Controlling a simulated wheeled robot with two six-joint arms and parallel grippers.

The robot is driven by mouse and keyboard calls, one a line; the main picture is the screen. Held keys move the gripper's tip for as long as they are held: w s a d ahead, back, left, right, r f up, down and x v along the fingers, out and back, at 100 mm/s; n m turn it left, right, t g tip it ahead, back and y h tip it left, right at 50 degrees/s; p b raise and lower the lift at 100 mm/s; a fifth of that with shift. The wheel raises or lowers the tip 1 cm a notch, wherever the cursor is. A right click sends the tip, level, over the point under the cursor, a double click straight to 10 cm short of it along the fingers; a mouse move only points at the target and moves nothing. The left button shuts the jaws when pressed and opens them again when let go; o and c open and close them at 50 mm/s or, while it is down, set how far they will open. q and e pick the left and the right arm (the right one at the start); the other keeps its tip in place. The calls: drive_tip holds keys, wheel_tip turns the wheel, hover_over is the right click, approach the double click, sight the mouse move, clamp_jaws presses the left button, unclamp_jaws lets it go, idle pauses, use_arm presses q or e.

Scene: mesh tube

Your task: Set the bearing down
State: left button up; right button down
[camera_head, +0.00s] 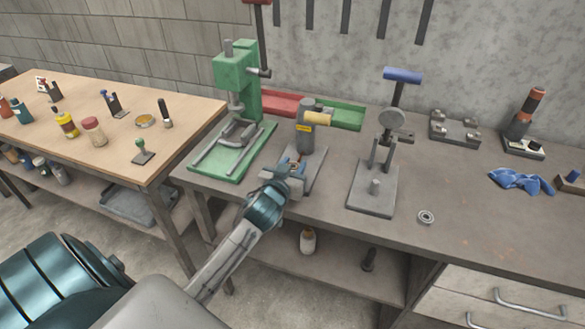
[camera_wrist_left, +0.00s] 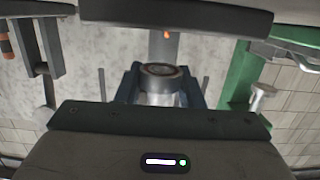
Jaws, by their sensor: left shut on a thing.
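My left gripper (camera_head: 290,166) is in front of the grey press with a yellow label (camera_head: 306,136), above that press's base plate (camera_head: 312,172). It is shut on a small round part, which I take to be the bearing; it shows in the left wrist view as a silver round piece with a dark ring on top (camera_wrist_left: 160,71), between the blue fingers. Whether it touches anything below is hidden. Another ring-shaped metal piece (camera_head: 426,217) lies flat on the grey bench (camera_head: 460,235) to the right. My right gripper is out of view.
A green press (camera_head: 240,85) stands left of my gripper, and a press with a blue handle (camera_head: 388,125) stands to the right. Red and green bins (camera_head: 345,117) sit behind. A blue cloth (camera_head: 520,180) lies farther right. The bench's front right is mostly clear.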

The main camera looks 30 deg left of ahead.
use_arm(q)
drive_tip(key=shift+w+a, duration=0.25)
drive_tip(key=shift+w, duration=0.15)
drive_tip(key=shift+w+a+p, duration=0.35)
drive_tip(key=shift+w, duration=0.1)
wheel_tip(320, 180, down, 2)
drive_tip(key=shift+s+d, duration=0.1)
drive_tip(key=shift+f+p, duration=0.35)
drive_tip(key=shift+p, duration=0.1)
drive_tip(key=shift+f, duration=0.25)
